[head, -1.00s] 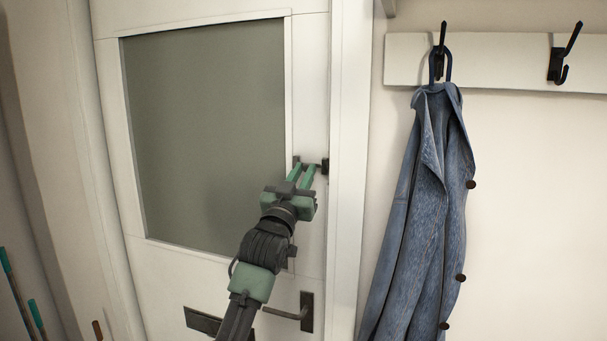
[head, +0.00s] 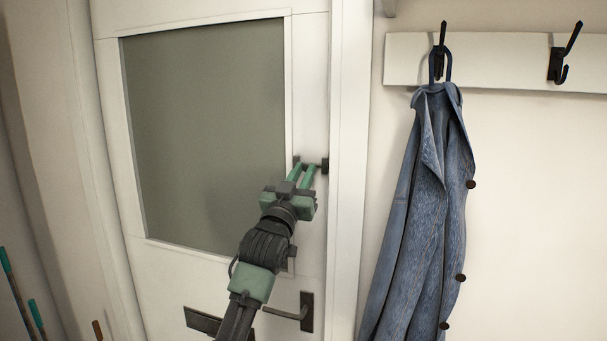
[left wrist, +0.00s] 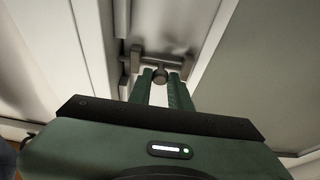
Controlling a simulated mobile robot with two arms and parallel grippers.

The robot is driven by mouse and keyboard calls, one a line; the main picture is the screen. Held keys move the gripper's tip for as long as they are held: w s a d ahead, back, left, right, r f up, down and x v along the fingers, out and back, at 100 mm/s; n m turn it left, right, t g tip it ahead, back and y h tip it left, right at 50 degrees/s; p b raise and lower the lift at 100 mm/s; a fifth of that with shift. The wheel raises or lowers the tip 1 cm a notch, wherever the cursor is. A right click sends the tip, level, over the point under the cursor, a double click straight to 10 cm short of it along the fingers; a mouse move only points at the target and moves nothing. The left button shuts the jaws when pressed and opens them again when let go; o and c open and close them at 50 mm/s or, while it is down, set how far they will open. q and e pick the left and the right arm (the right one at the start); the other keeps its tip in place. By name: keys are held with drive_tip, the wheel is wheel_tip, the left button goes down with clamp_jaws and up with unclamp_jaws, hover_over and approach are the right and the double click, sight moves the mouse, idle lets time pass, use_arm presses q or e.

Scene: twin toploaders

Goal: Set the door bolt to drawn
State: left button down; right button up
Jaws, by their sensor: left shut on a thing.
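The door bolt (left wrist: 150,62) is a dark metal bar with a round knob (left wrist: 159,75), mounted across the door's right edge at the frame. In the head view the bolt's keeper (head: 325,166) shows on the frame side, and the rest is mostly behind my fingers. My left gripper (head: 302,176) is at the bolt, its green fingers shut on the knob. In the left wrist view the fingertips (left wrist: 160,80) lie on either side of the knob. The bar appears to reach toward the keeper; how far it enters is hard to tell. My right gripper is not in view.
The white door (head: 308,80) has a large grey pane (head: 200,120). Below are a lever handle (head: 290,314) and a dark letter plate (head: 201,321). A blue coat (head: 425,210) hangs on a hook rail to the right. Green-tipped handles (head: 36,315) stand at lower left.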

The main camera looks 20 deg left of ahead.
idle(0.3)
use_arm(q)
drive_tip(key=shift+a, duration=0.85)
drive_tip(key=c, duration=1.4)
unclamp_jaws()
drive_tip(key=shift+o, duration=0.4)
drive_tip(key=shift+a, duration=0.2)
